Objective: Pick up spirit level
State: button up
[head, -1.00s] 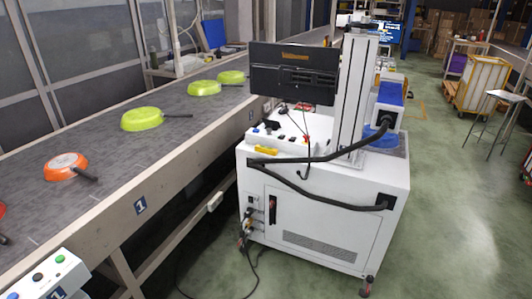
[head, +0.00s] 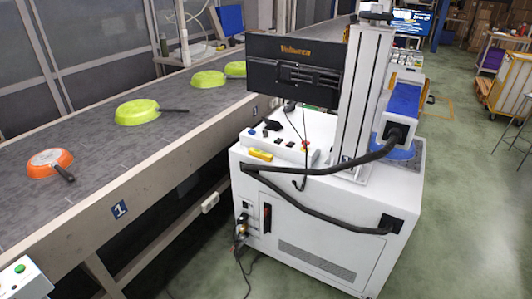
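A small yellow bar (head: 260,155), which looks like the spirit level, lies on the left front part of the white machine cabinet's top, close to its edge. A row of small knobs and buttons is just behind it. My gripper is not in view, so its state does not show.
The white machine cabinet (head: 300,235) carries a black monitor back (head: 293,72), a column (head: 365,95) and a thick black cable loop on its front. A conveyor (head: 95,165) with green pans (head: 138,112) and an orange pan (head: 50,162) runs along the left. Green floor (head: 450,200) at right is clear.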

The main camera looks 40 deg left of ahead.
aim_at(268, 157)
jog(key=u, duration=0.05)
jog(key=i, duration=1)
jog(key=u, duration=4.85)
jog(key=i, duration=0.1)
jog(key=z, duration=3.6)
jog(key=k, duration=0.2)
jog(key=u, duration=2.65)
